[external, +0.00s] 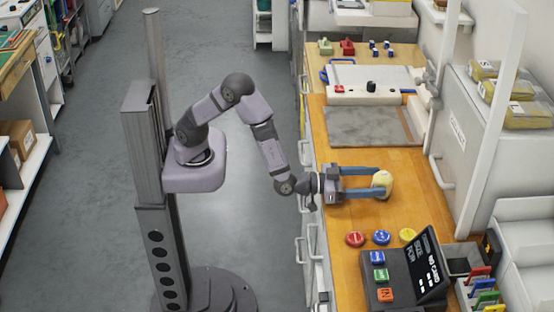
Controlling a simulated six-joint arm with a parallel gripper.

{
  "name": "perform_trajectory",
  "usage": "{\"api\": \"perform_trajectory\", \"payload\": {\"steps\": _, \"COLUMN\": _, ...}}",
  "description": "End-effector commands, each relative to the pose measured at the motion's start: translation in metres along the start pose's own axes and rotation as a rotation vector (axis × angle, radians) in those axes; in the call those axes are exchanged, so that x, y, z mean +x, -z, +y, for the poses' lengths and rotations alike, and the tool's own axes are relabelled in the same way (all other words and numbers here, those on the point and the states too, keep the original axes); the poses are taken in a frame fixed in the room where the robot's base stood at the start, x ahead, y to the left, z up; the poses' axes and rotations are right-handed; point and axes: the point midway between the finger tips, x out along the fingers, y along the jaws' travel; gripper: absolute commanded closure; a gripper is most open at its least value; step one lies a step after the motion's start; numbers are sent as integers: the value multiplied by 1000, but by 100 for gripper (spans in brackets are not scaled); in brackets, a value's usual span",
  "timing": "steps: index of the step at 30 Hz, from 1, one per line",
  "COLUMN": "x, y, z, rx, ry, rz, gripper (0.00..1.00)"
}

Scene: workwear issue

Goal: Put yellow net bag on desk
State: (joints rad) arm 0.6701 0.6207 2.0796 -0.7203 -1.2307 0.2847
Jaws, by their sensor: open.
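A small, rounded pale-yellow item (384,180), which looks like the yellow net bag, is at the wooden desk (345,230). My gripper (379,181) reaches in from the left, low over the desk, with its blue fingers spread open. The fingertips lie on either side of the yellow item, one at its far side and one at its near side. I cannot tell whether they touch it, or whether its underside rests on the desk.
Red, blue and yellow round pieces (381,237) lie nearer the camera, beside a dark box with a raised panel (432,267). A grey mat (365,127) and a white board (350,95) lie farther back. A grey cabinet (460,140) borders the right side.

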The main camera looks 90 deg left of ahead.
Motion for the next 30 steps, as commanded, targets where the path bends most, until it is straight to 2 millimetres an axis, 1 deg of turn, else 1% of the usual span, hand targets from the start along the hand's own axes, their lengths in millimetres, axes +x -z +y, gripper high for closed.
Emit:
{"api": "perform_trajectory", "payload": {"steps": 5, "x": -27, "y": -2, "z": 1, "rx": 0, "ry": -4, "rz": -1, "gripper": 35}}
{"api": "perform_trajectory", "payload": {"steps": 12, "x": -72, "y": -2, "z": 2, "rx": 1, "ry": -6, "rz": -1, "gripper": 35}}
{"api": "perform_trajectory", "payload": {"steps": 18, "x": -100, "y": -2, "z": 2, "rx": 0, "ry": -4, "rz": -1, "gripper": 35}}
{"api": "perform_trajectory", "payload": {"steps": 24, "x": -114, "y": -1, "z": 0, "rx": 0, "ry": -2, "rz": -1, "gripper": 35}}
{"api": "perform_trajectory", "payload": {"steps": 30, "x": -116, "y": -1, "z": 0, "rx": 1, "ry": -1, "rz": -1, "gripper": 35}}
